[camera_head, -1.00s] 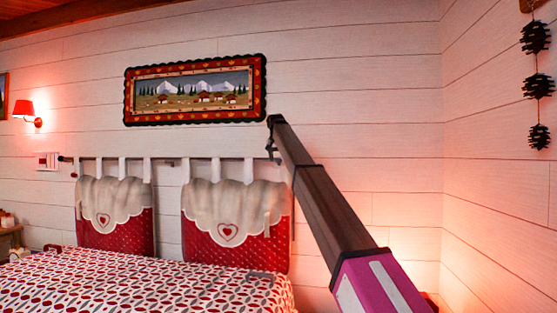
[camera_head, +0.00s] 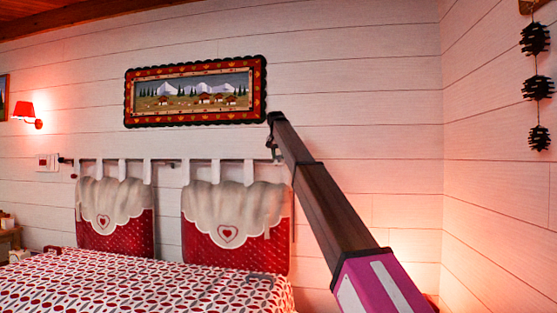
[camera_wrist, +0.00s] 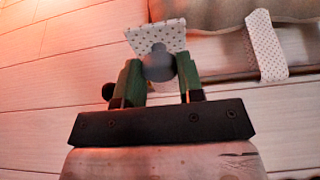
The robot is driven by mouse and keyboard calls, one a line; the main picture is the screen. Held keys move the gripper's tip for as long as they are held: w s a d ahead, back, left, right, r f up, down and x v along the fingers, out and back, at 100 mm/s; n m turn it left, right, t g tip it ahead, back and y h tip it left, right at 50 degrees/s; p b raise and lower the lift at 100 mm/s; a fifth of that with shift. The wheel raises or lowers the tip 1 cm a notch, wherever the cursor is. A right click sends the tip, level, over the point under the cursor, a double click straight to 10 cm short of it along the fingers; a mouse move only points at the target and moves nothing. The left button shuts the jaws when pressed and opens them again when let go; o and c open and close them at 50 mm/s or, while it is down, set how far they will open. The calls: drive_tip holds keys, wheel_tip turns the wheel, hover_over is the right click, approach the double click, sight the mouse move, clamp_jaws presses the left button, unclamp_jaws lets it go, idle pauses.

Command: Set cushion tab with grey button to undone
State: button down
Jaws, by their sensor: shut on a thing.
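The grey button (camera_wrist: 158,67) is a round grey knob in the wrist view. It sits between the green fingers of my gripper (camera_wrist: 159,62), which is shut on it. The white dotted cushion tab (camera_wrist: 155,35) shows just beyond the button, its square end spread out flat. Whether the tab is fastened there is hard to tell. In the head view my gripper (camera_head: 273,150) is small and dark, near the right end of the headboard rail, above the right cushion (camera_head: 262,250). The button is too small to make out there.
A second dotted tab (camera_wrist: 267,45) loops over the rail at the right in the wrist view. A black ball (camera_wrist: 108,91) is left of the fingers. The left cushion (camera_head: 115,235), the bed (camera_head: 150,285) and a framed picture (camera_head: 195,92) are nearby.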

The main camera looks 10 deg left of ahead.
drive_tip(key=c, duration=0.8)
unclamp_jaws()
drive_tip(key=shift+w+r, duration=0.1)
drive_tip(key=shift+w, duration=0.1)
drive_tip(key=shift+o, duration=0.2)
drive_tip(key=shift+r, duration=0.1)
drive_tip(key=v, duration=1)
drive_tip(key=shift+s+r, duration=0.2)
drive_tip(key=shift+r, duration=0.05)
